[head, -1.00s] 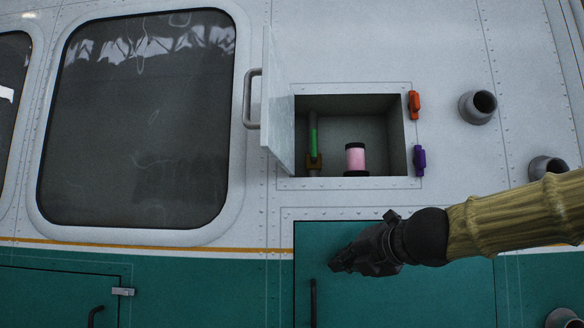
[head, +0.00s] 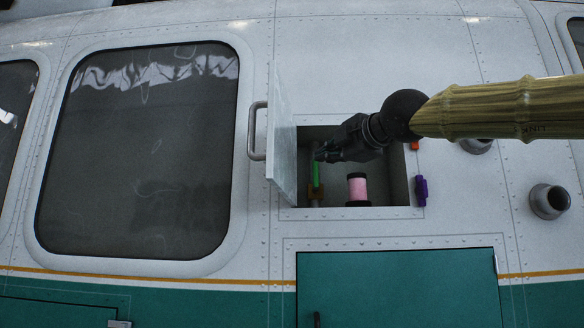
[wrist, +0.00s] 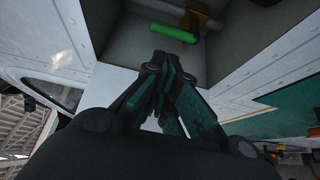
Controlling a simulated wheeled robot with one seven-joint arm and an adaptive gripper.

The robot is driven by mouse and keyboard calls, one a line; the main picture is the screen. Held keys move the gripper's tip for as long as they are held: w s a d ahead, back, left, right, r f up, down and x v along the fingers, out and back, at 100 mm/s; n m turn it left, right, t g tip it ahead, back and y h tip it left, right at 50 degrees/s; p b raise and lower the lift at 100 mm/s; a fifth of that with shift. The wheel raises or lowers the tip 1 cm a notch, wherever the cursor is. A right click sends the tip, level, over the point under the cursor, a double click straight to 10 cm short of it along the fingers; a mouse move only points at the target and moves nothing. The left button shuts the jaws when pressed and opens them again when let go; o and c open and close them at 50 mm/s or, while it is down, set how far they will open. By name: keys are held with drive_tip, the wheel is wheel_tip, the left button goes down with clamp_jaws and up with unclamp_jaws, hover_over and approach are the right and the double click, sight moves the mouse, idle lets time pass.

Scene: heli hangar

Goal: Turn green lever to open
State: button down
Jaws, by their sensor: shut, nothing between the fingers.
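The green lever (head: 316,174) stands upright on the left side inside the open wall compartment (head: 390,212), above a brown-yellow valve fitting (head: 315,189). In the wrist view the green lever (wrist: 173,32) lies across the top, just beyond the fingertips. My gripper (head: 321,152) is shut and empty. In the head view its fingertips are beside the lever's upper end, on its right. In the wrist view my gripper (wrist: 158,60) shows a small apparent gap to the lever; I cannot tell whether they touch.
A pink spool with black ends (head: 357,189) stands in the compartment, right of the lever. The open compartment door (head: 282,140) sticks out on the left. Orange (head: 414,146) and purple (head: 420,191) latches sit on the right edge. Grey pipe stubs (head: 549,201) protrude further right.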

sight(315, 176)
drive_tip(key=p+x, duration=0.4)
drive_tip(key=x, duration=0.6)
drive_tip(key=shift+a+p, duration=0.15)
drive_tip(key=shift+p, duration=0.2)
drive_tip(key=shift+w+f+b, duration=0.15)
drive_tip(key=shift+w+b, duration=0.05)
drive_tip(key=shift+b, duration=0.1)
